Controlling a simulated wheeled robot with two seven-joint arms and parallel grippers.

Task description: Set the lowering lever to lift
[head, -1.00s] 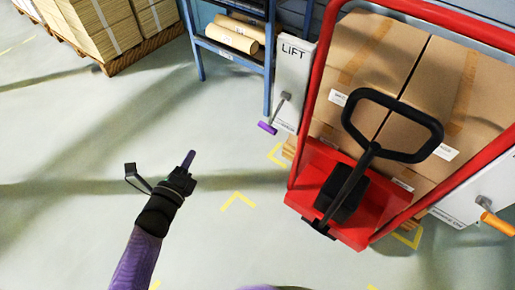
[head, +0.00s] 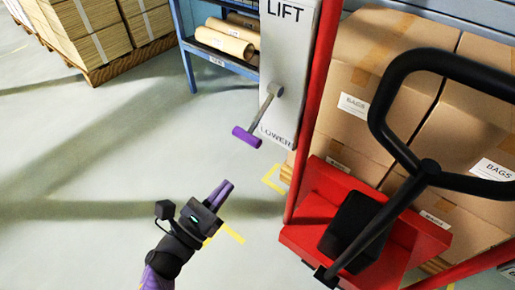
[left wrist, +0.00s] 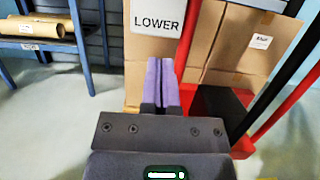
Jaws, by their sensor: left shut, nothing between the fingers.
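The lowering lever (head: 264,110) is a grey arm with a purple handle on a white panel (head: 297,60) marked LIFT at the top and LOWER at the bottom. It hangs down and to the left, its handle near the LOWER mark. My left gripper (head: 225,187) is shut and empty, below and a little left of the handle and apart from it. In the left wrist view its purple fingers (left wrist: 160,82) are together, just below the LOWER label (left wrist: 158,22); the lever is not visible there. My right gripper is not in view.
The red pallet truck (head: 365,220) with its black handle (head: 470,75) stands right of the panel, in front of stacked cartons (head: 385,60). A blue shelf (head: 215,60) with kraft rolls is behind left.

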